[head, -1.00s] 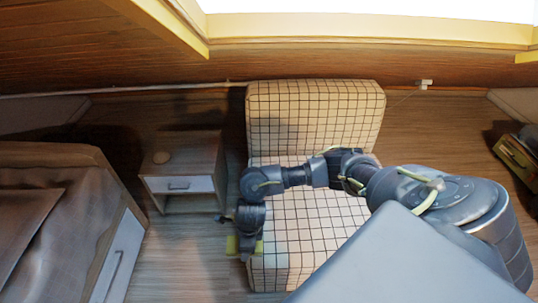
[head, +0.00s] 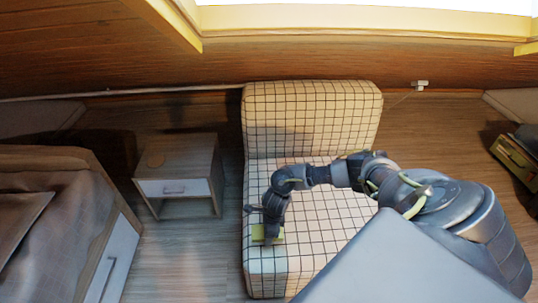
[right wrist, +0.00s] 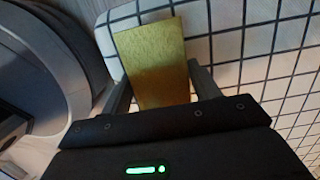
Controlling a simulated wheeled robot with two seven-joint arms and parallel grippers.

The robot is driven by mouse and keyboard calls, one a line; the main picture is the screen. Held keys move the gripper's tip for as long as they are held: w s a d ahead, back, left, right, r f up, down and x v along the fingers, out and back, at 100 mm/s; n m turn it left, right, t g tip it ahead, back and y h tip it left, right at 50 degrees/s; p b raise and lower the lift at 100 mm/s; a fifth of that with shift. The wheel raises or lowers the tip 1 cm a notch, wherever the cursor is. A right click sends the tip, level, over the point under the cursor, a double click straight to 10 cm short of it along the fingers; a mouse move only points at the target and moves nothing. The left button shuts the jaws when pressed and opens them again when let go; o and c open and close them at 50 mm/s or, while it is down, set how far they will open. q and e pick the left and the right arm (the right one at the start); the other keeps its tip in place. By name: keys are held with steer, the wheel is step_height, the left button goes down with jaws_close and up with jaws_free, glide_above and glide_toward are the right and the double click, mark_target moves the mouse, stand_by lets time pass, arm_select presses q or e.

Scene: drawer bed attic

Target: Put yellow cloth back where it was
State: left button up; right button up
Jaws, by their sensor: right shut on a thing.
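The yellow cloth (right wrist: 155,60) is a flat yellow rectangle between the fingers of my right gripper (right wrist: 162,85) in the right wrist view. In the head view my right gripper (head: 267,233) is over the front left part of the checkered chair's seat (head: 318,219), with the yellow cloth (head: 260,232) showing at its fingers. My right gripper is shut on the cloth. I cannot tell whether the cloth touches the seat. My left gripper is not in view.
A bed (head: 66,245) is at the far left. A box-like item (head: 515,158) is at the right.

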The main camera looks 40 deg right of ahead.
steer(key=f, duration=0.1)
steer(key=f+b, duration=0.1)
steer(key=f, duration=0.1)
steer(key=shift+d+f, duration=0.15)
steer(key=shift+d, duration=0.25)
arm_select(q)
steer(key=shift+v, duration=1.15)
arm_select(e)
steer(key=shift+f, duration=0.3)
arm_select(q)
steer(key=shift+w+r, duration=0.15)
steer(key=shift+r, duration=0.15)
arm_select(e)
steer(key=shift+f, duration=0.15)
steer(key=o, duration=0.9)
arm_select(q)
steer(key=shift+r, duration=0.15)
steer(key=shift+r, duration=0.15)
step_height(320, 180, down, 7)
steer(key=p, duration=0.2)
steer(key=shift+p, duration=0.35)
arm_select(e)
steer(key=r, duration=0.4)
steer(key=d+r, duration=0.1)
steer(key=r, duration=0.3)
steer(key=s+r, duration=0.1)
steer(key=r, duration=0.3)
steer(key=shift+d+r, duration=0.1)
steer(key=shift+d, duration=0.1)
